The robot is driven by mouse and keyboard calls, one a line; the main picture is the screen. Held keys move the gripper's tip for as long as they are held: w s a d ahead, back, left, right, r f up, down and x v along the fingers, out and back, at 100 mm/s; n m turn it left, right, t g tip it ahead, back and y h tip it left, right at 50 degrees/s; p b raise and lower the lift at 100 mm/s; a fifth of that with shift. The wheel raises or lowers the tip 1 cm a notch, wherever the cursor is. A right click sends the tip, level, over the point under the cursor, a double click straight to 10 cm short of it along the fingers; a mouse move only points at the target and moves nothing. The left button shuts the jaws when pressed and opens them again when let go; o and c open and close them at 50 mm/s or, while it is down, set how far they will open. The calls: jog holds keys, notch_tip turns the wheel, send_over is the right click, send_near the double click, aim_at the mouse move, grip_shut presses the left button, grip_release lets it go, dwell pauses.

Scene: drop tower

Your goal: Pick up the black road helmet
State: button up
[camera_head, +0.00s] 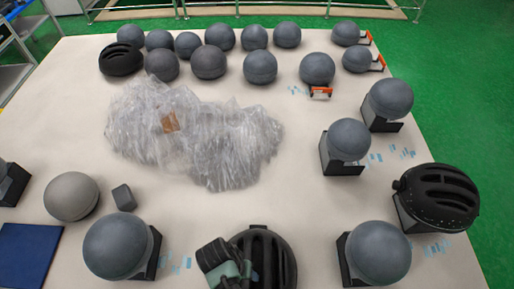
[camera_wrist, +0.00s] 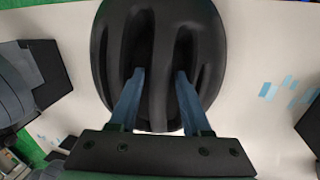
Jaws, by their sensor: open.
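A black vented helmet (camera_head: 275,255) stands at the bottom centre of the head view, partly hidden by my arm. It fills the upper middle of the wrist view (camera_wrist: 115,50), where its long vents and ribs show. My gripper (camera_wrist: 160,76) is open, its two fingertips over the helmet's vents with a central rib between them. I cannot tell whether the fingertips touch the shell. Two other black helmets are in the head view: a vented one (camera_head: 440,195) at the right edge on a dark stand, and one (camera_head: 121,59) at the back left.
Grey headforms stand along the back, right and front of the pale table (camera_head: 290,185), some on dark stands. A crumpled clear plastic heap (camera_head: 225,145) covers the middle. A small grey block (camera_head: 124,197) and a blue mat (camera_head: 28,255) are at left.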

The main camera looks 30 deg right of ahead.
jog(key=shift+f, duration=0.25)
grip_shut()
jog(key=shift+r, duration=0.1)
dwell(1.2)
